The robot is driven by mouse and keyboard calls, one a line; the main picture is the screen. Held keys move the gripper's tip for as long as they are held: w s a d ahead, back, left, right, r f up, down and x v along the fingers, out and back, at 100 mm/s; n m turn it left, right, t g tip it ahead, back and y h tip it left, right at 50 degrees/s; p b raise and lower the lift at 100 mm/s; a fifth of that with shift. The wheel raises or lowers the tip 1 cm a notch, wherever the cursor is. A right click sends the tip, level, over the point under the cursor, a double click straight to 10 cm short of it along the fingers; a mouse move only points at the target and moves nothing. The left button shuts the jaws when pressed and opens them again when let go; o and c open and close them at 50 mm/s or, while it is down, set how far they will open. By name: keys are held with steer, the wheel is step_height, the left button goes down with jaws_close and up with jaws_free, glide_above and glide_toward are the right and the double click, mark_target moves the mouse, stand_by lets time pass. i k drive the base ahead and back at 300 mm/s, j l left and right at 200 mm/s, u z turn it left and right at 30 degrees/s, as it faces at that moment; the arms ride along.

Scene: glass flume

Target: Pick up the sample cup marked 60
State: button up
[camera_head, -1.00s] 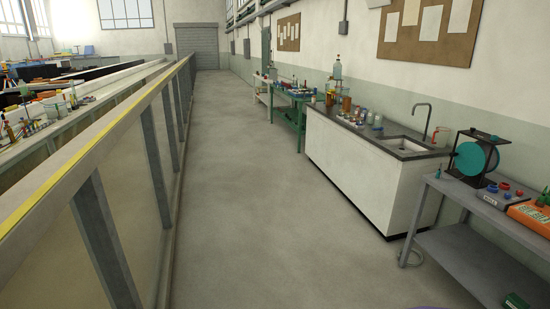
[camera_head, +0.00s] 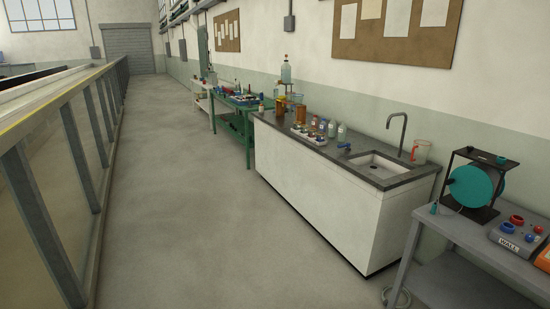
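Several small cups or jars (camera_head: 322,128) stand in a group on the dark top of the sink bench (camera_head: 290,143), left of the sink. They are too small here for me to read any mark, so I cannot tell which one, if any, is marked 60. Amber bottles (camera_head: 300,113) and clear bottles (camera_head: 341,133) stand close by them. My gripper is not in view.
A walkway (camera_head: 190,200) lies clear between the glass flume (camera_head: 60,170) on the left and the benches on the right. A grey table (camera_head: 470,235) with a teal reel (camera_head: 475,185) stands at the near right. A green table (camera_head: 245,115) stands farther back.

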mark_target(320, 139)
steer(key=i, duration=4.75)
steer(key=j+u, duration=0.05)
